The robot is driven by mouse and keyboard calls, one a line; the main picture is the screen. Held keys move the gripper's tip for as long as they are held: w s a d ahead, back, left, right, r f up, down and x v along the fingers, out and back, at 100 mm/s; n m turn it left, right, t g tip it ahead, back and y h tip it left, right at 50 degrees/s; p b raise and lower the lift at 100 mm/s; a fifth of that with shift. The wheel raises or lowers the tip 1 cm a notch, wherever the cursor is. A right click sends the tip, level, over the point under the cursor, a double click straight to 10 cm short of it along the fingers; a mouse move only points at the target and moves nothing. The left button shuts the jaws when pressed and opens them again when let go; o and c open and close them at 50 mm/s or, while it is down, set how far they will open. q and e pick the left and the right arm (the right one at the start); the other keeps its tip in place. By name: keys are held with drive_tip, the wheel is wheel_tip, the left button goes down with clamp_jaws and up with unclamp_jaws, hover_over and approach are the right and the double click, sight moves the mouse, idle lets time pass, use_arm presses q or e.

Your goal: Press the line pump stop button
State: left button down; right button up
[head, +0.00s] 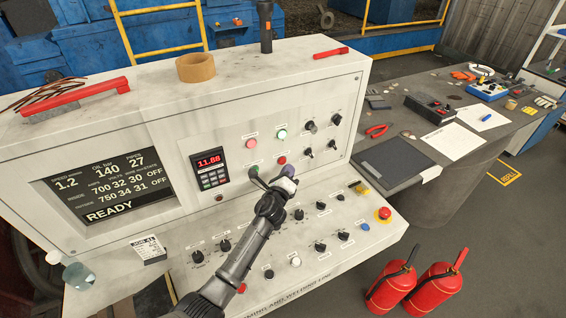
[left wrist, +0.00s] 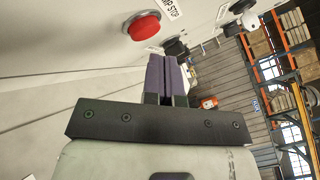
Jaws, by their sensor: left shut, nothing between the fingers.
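The line pump stop button is a red round button (head: 281,160) on the upright face of the grey console (head: 230,120), below a lit green lamp (head: 282,135). In the left wrist view the red button (left wrist: 144,26) is large, beside a label partly reading "MP STOP". My left gripper (head: 288,172) is just below and right of the button in the head view. Its purple fingers (left wrist: 161,74) are shut and empty, and they look apart from the button. The exact gap is hard to tell. My right gripper is not in view.
A green button (head: 254,170) sits left of the fingertips. Several black knobs (head: 321,205) and a red emergency button (head: 383,213) are on the sloping panel below. Two fire extinguishers (head: 390,287) stand at the lower right, near a side table (head: 450,185).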

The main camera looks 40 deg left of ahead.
use_arm(q)
drive_tip(key=shift+a, duration=0.2)
drive_tip(key=shift+w+a, duration=0.15)
drive_tip(key=shift+a, duration=0.05)
drive_tip(key=shift+w+a, duration=0.1)
drive_tip(key=shift+a, duration=0.25)
idle(0.8)
drive_tip(key=shift+d, duration=0.1)
drive_tip(key=shift+s+d, duration=0.3)
drive_tip(key=shift+d, duration=0.35)
